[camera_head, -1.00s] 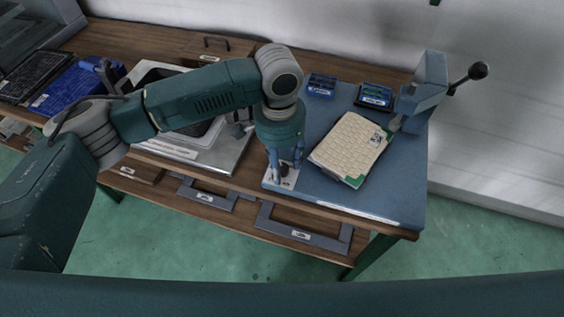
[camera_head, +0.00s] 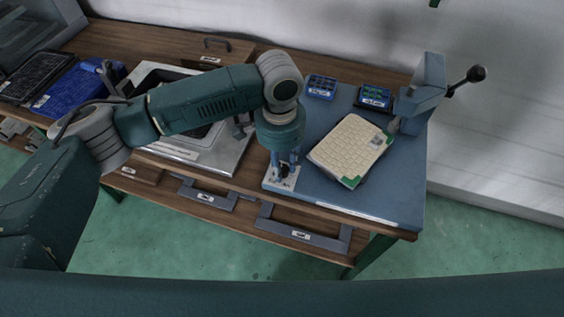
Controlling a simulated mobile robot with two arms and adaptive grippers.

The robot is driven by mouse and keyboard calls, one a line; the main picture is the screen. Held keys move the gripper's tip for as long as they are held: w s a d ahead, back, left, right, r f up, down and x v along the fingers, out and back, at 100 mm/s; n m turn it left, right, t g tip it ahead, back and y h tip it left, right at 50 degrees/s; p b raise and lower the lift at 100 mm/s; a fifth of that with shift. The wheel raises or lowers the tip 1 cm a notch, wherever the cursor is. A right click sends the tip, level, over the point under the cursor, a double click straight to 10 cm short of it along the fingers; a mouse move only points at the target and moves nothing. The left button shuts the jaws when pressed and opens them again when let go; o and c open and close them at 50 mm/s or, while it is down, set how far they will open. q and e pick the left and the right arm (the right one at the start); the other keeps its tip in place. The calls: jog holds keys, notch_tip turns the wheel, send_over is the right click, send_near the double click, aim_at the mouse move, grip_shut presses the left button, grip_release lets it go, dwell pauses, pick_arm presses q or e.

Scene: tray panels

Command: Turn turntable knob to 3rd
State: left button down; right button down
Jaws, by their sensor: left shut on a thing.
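The turntable knob (camera_head: 285,171) is small and dark and sits on a pale label plate (camera_head: 282,183) at the front left corner of the blue panel (camera_head: 380,207). My left gripper (camera_head: 284,167) points down over it and is shut on the knob. The fingers and wrist hide most of the knob, so its pointer and the position marks cannot be read. A cream board with a key-like grid and green corners (camera_head: 350,150) lies on the blue panel to the right of the gripper. My right gripper is not in view.
A blue lever press with a black ball handle (camera_head: 478,73) stands at the panel's back right. Small blue boxes (camera_head: 321,87) (camera_head: 374,97) sit at the back. A metal tray panel (camera_head: 222,158) lies left of the gripper, partly under my arm. Blue and black trays are farther left.

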aim_at(283, 167)
pick_arm(q)
jog(key=m+p, duration=0.3)
jog(key=shift+r, duration=0.25)
jog(key=m+p, duration=0.2)
jog(key=shift+m+p, duration=0.3)
jog(key=shift+m, duration=0.1)
jog(key=m+p, duration=0.2)
jog(key=m, duration=0.2)
jog(key=shift+d+f, duration=0.1)
jog(key=shift+f, duration=0.05)
jog(key=shift+m+p, duration=0.55)
jog(key=shift+m, duration=1.05)
jog(key=c, duration=1.4)
grip_release()
jog(key=shift+f, duration=0.1)
notch_tip(283, 167, up, 12)
jog(key=shift+w, duration=0.2)
